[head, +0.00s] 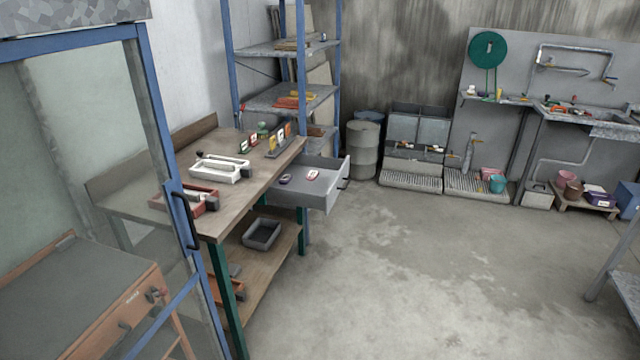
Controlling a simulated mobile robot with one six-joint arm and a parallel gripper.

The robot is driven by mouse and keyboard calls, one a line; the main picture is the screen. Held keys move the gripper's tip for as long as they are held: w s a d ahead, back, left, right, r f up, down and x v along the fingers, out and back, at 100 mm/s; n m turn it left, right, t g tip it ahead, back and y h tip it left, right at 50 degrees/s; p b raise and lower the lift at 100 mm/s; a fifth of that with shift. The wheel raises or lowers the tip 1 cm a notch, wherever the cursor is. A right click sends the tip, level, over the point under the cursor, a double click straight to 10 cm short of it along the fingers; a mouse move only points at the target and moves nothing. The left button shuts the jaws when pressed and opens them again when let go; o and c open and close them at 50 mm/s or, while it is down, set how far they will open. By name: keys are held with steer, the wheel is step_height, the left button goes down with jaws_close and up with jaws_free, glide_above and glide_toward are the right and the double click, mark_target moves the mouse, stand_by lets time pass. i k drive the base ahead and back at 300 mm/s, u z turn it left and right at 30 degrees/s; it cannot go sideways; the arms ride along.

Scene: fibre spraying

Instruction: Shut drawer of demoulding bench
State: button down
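The demoulding bench (225,198) is a wooden-topped bench with green legs at the left of the head view. Its grey drawer (318,197) is pulled well out to the right from under the top. Two small items, one dark (286,179) and one red and white (312,175), lie in the drawer. A dark handle (345,176) is on the drawer's front. My gripper is not in view.
A blue-framed glass door (160,130) with a dark handle stands in front of the bench's left part. Blue shelving (285,95) and a grey drum (362,150) stand behind. The concrete floor (430,270) right of the drawer is clear. A metal table (615,270) is at the right edge.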

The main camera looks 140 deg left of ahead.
mark_target(321, 194)
steer(key=z, duration=0.9)
steer(key=k, duration=0.15)
steer(key=u, duration=2.5)
steer(key=i, duration=1.85)
steer(key=u, duration=0.2)
